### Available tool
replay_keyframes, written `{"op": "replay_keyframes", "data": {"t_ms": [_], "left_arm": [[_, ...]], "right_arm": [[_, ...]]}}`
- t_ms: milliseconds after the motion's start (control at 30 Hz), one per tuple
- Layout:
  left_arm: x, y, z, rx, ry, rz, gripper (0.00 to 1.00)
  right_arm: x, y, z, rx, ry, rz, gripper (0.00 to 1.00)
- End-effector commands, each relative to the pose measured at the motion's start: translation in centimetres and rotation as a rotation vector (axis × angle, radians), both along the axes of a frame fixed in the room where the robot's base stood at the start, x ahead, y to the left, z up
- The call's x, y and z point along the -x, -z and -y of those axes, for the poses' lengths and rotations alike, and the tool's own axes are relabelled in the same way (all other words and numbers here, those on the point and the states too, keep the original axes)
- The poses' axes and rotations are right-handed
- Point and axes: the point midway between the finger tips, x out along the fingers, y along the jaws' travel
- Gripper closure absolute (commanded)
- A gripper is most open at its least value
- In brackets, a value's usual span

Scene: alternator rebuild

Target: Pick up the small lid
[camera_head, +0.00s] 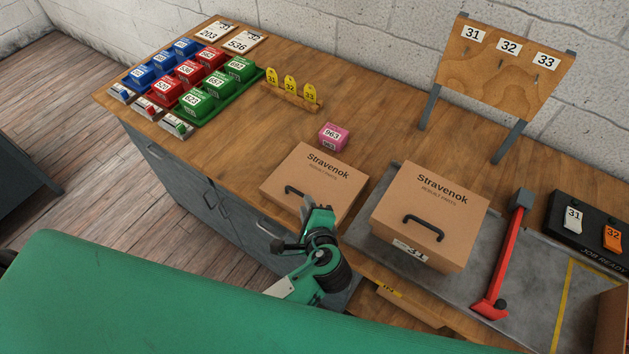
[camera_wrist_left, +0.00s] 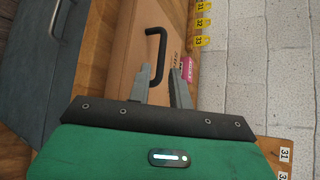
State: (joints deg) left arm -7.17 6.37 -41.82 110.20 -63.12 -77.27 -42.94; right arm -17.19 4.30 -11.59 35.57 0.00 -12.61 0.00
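A small cardboard lid (camera_head: 318,178) marked Stravenok, with a black handle (camera_head: 292,190), lies at the front edge of the wooden bench. It also shows in the left wrist view as a brown panel (camera_wrist_left: 128,60) with its black handle (camera_wrist_left: 163,42). My left gripper (camera_head: 308,208) is at the lid's front right side, close to the handle. In the left wrist view its two fingers (camera_wrist_left: 162,78) are apart, with the handle just beyond or between the tips; I cannot tell if they touch it. My right gripper is not in view.
A Stravenok carton (camera_head: 432,212) labelled 31 stands to the right on a grey mat (camera_head: 470,292). A red bar (camera_head: 504,250) is beside it. A pink box (camera_head: 333,137) sits behind the small lid. Colored bins (camera_head: 190,102) are at the left.

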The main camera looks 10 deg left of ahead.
Motion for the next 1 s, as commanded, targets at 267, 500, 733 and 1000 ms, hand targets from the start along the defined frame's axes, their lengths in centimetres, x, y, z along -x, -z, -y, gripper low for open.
{"op": "replay_keyframes", "data": {"t_ms": [267,500,733,1000], "left_arm": [[-2.7,1.1,-1.6,-0.001,0.002,0.000,0.79],[-2.8,1.3,-1.7,0.001,0.001,0.000,0.79],[-2.8,1.3,-1.7,0.001,0.001,0.000,1.00],[-2.8,1.2,-1.7,0.001,0.001,0.000,1.00]], "right_arm": [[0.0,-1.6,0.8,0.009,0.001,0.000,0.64],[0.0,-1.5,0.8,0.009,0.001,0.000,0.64],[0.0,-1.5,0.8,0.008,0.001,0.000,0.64],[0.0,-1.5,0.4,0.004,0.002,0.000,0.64]]}}
